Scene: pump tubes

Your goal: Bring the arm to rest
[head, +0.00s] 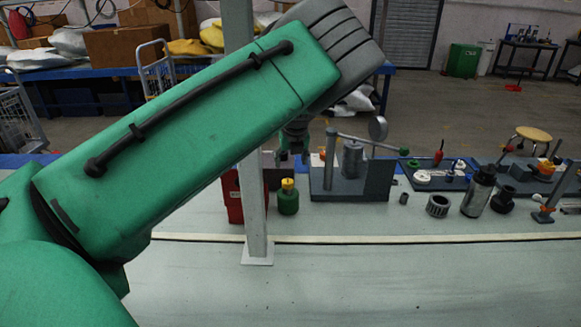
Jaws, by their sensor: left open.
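My left arm, green with a grey end and a black cable along it, crosses the view from the lower left to the upper middle. My left gripper (292,156) shows small and dark below the arm's grey end, partly hidden by the arm. It is open, pointing down over the back of the table, left of a grey fixture (348,185). I see nothing held between its fingers. My right gripper is not in view.
A pale upright post (254,215) stands on the table (400,285) near my arm. The front of the table is clear.

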